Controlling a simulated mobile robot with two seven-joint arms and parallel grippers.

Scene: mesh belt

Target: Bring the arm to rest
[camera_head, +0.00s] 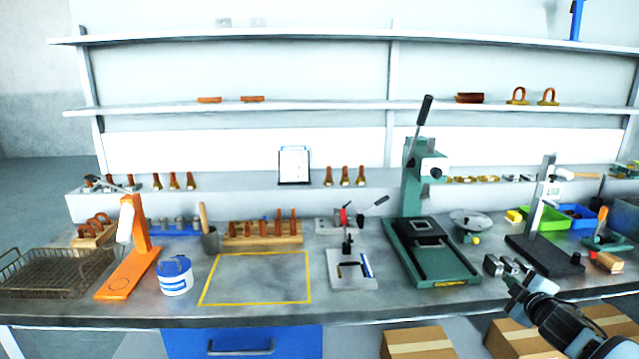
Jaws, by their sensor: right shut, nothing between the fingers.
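My right arm (575,326) comes in from the lower right corner. My left gripper is out of view.
The workbench (350,305) carries a wire basket (50,275), an orange stand (128,262), a blue-white tub (175,277), a green press (430,250) and a dark-based height stand (545,252). The yellow-outlined area (258,278) is clear. Cardboard boxes (418,343) stand below.

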